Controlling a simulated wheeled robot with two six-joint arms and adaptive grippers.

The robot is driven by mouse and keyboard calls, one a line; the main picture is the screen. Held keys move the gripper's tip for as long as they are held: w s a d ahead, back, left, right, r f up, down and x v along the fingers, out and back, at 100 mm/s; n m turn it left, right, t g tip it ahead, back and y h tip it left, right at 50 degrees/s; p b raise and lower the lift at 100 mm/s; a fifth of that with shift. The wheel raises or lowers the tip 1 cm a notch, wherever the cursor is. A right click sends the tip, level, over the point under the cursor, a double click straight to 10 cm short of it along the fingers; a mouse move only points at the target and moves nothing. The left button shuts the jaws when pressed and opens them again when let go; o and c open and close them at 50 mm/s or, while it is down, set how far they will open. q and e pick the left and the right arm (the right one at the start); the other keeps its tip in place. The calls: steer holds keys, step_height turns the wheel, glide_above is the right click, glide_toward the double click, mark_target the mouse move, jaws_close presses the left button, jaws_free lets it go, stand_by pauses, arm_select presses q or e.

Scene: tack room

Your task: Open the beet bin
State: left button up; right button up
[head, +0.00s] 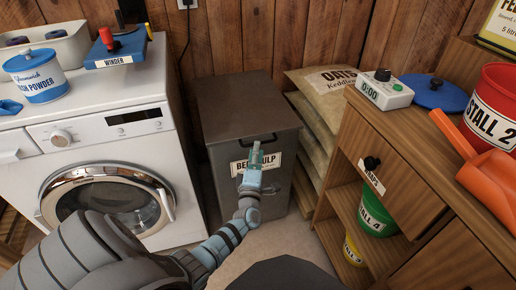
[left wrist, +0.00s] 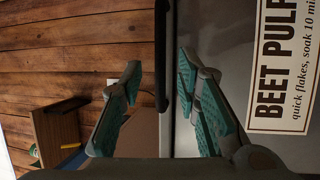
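The beet bin (head: 222,161) is a dark grey box on the floor beside the washing machine, with its flat lid (head: 248,105) down. Its white "BEET PULP" label (head: 238,168) is partly hidden by my left gripper (head: 257,156), which is at the bin's front, just below the lid's front edge. In the left wrist view my left gripper (left wrist: 160,100) is open, with teal-padded fingers apart. The dark lid edge (left wrist: 162,60) lies between the fingers' lines, and the label (left wrist: 283,75) is to the right. I see nothing gripped. My right gripper is not in view.
The washing machine (head: 60,165) stands close on the bin's left. Stacked oat sacks (head: 325,100) and a wooden cabinet (head: 385,150) stand on its right. A plank wall (head: 270,40) is behind. The lid's top is clear.

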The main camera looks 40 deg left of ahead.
arm_select(q)
steer(key=b+x, duration=0.1)
steer(key=x, duration=0.3)
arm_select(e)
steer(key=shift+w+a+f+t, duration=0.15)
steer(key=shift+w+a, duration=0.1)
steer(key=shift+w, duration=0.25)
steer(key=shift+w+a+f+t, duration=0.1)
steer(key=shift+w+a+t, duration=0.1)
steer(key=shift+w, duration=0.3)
arm_select(q)
steer(key=shift+s, duration=0.1)
jaws_close()
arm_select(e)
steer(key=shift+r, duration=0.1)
